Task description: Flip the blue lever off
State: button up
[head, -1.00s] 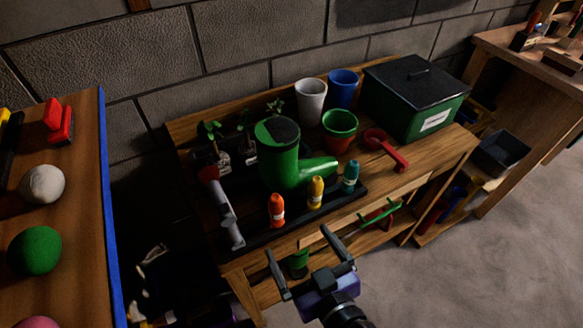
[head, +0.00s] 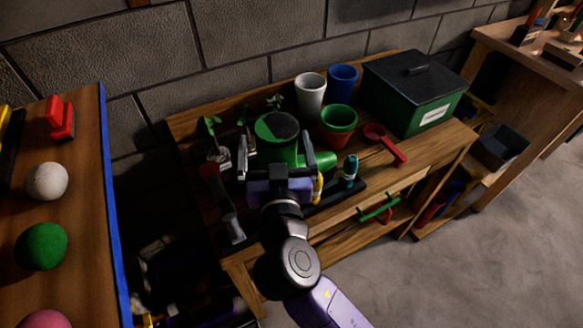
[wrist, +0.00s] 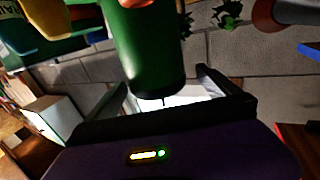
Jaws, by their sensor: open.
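I cannot make out a blue lever in either view. My gripper (head: 275,160) is open over the workbench, in front of the green boot (head: 277,127); its fingers stand on either side of the boot's shaft in the head view. I cannot tell whether they touch it. In the wrist view my gripper (wrist: 166,92) is open, with the boot (wrist: 152,58) above and between the fingertips. A pale, bright surface (wrist: 178,99) shows behind, too unclear to name.
The workbench (head: 438,148) also holds a white cup (head: 311,96), blue cup (head: 343,86), green pot (head: 338,119), dark-lidded green box (head: 412,95), red scoop (head: 390,148), teal bottle (head: 348,171) and small plants (head: 216,143). A blue-edged table (head: 75,200) stands left. Floor at right is clear.

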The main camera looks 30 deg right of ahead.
aim_at(276, 126)
jog(key=p+x, duration=0.1)
jog(key=x, duration=0.3)
jog(key=shift+w+d+r+p, duration=0.1)
jog(key=shift+d+r+p, duration=0.05)
jog(key=shift+d+p, duration=0.25)
jog(key=shift+w, duration=0.35)
jog(key=c, duration=2.1)
jog(key=shift+c, duration=0.3)
